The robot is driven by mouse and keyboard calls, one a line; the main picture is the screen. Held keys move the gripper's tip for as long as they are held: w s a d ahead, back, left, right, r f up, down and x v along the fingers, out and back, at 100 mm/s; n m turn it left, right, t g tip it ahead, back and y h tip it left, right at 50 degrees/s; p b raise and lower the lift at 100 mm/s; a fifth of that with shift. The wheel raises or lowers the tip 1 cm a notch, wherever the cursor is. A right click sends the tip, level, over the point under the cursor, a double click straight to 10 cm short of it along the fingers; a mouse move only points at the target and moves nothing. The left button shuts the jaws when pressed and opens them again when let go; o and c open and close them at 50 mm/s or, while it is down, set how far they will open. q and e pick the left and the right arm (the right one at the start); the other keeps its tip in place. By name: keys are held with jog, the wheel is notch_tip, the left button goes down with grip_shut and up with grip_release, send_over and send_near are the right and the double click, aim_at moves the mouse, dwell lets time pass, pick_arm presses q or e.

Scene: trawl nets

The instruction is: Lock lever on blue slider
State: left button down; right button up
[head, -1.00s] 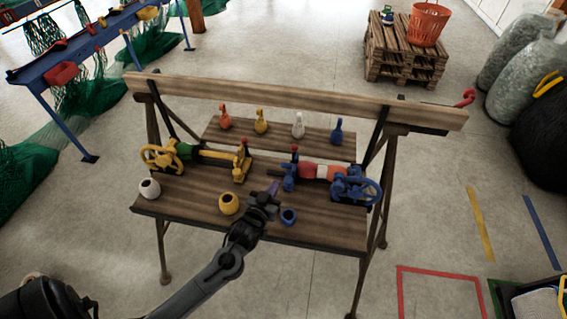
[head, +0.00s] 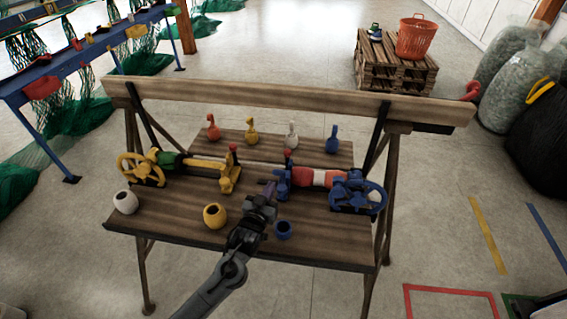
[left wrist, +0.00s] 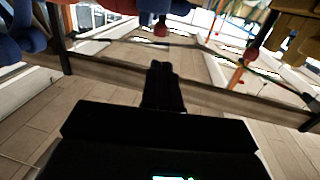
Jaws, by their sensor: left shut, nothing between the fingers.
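The blue slider (head: 283,184) stands on the bench at the left end of the red and white roll, with a blue handwheel (head: 362,198) at the right end. A lever with a red knob (head: 287,153) rises upright from the slider. My left gripper (head: 269,188) is shut and empty, just left of and in front of the slider; contact cannot be told. In the left wrist view its closed fingers (left wrist: 163,82) point toward a red knob (left wrist: 161,29) under a blue part. My right gripper is not in view.
A yellow slider (head: 229,178) with its own red-knobbed lever stands to the left. White (head: 125,202), yellow (head: 214,216) and blue (head: 283,230) cups line the front edge. Several coloured bottle shapes stand on the rear shelf, before a wooden rail (head: 290,98).

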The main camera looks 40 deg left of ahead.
aim_at(286, 155)
pick_arm(q)
jog(key=b+x, duration=0.3)
jog(key=x, duration=0.9)
jog(key=shift+w+a+f, duration=0.1)
jog(key=shift+w+f, duration=0.05)
jog(key=shift+w, duration=0.2)
jog(key=shift+w+a, duration=0.2)
jog(key=shift+w, duration=0.4)
